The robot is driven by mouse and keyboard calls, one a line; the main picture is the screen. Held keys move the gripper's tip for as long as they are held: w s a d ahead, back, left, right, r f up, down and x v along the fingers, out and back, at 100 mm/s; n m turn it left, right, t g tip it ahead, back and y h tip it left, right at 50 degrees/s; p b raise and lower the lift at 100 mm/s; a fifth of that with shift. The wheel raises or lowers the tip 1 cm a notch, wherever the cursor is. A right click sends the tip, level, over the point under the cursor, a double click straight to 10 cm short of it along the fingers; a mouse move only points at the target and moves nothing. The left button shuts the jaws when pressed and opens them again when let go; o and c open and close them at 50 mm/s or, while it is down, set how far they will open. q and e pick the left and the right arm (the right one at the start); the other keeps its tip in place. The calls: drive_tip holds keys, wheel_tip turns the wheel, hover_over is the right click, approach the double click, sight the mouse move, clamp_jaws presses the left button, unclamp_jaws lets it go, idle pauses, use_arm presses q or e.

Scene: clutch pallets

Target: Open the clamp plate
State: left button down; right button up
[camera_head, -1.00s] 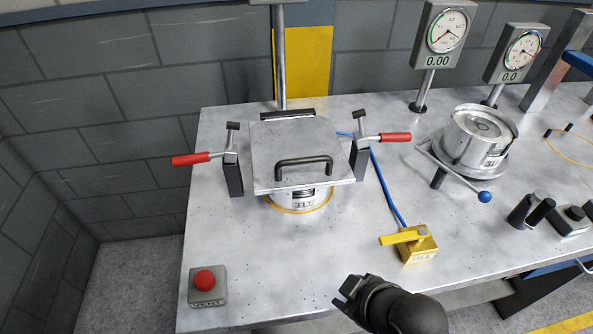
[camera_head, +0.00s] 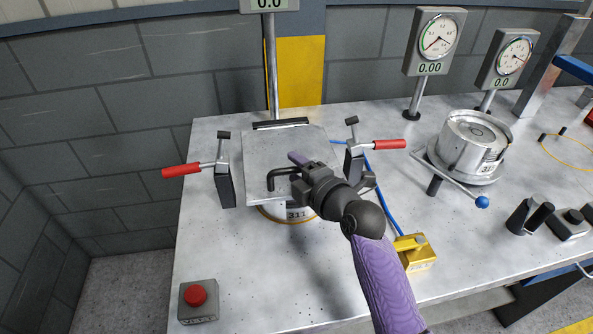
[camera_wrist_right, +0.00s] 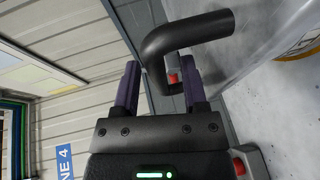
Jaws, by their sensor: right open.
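The clamp plate (camera_head: 257,152) is a square grey metal plate lying over a round canister (camera_head: 297,212) on the bench. Its black bar handle (camera_head: 274,181) is near the front edge, partly hidden by my right gripper (camera_head: 300,172). In the right wrist view the handle (camera_wrist_right: 190,37) passes between the two open purple fingers of the gripper (camera_wrist_right: 160,70); I cannot tell whether they touch it. Two toggle clamps with red handles, the left one (camera_head: 182,170) and the right one (camera_head: 389,144), stand beside the plate, their handles pointing outward. My left gripper is out of view.
A black hinge bar (camera_head: 280,123) and a post (camera_head: 271,70) are behind the plate. A yellow pedal-like valve (camera_head: 416,254) sits right of my arm. A red button box (camera_head: 197,299) is front left, and a second canister (camera_head: 471,142) stands at right.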

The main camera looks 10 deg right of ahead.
drive_tip(key=shift+w+a, duration=0.1)
drive_tip(key=shift+w, duration=0.15)
drive_tip(key=shift+c, duration=0.2)
clamp_jaws()
idle(1.1)
